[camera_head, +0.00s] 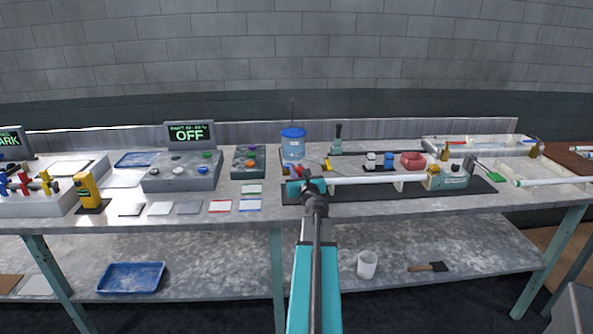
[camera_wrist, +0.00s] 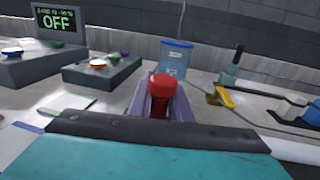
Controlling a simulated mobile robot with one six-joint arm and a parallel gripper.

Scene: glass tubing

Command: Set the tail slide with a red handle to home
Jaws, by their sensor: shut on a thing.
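The red handle (camera_wrist: 162,92) of the tail slide is upright in the middle of the wrist view, between the two pale purple-grey fingers of my gripper (camera_wrist: 163,98). The fingers are shut on it. In the head view my teal gripper body (camera_head: 306,187) is at the left end of the long dark base (camera_head: 377,193) and hides most of the slide there. A white glass tube (camera_head: 372,180) runs right from there to a pale green unit (camera_head: 447,178). The slide's rail is hidden from the wrist camera by my gripper.
A blue bin (camera_head: 293,139) stands just behind the handle. A control box (camera_head: 182,174) with an OFF display (camera_head: 190,135) and a smaller knob box (camera_head: 248,162) stand to the left. Behind the tube are a red block (camera_head: 413,160) and a dark green-handled tool (camera_head: 337,138).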

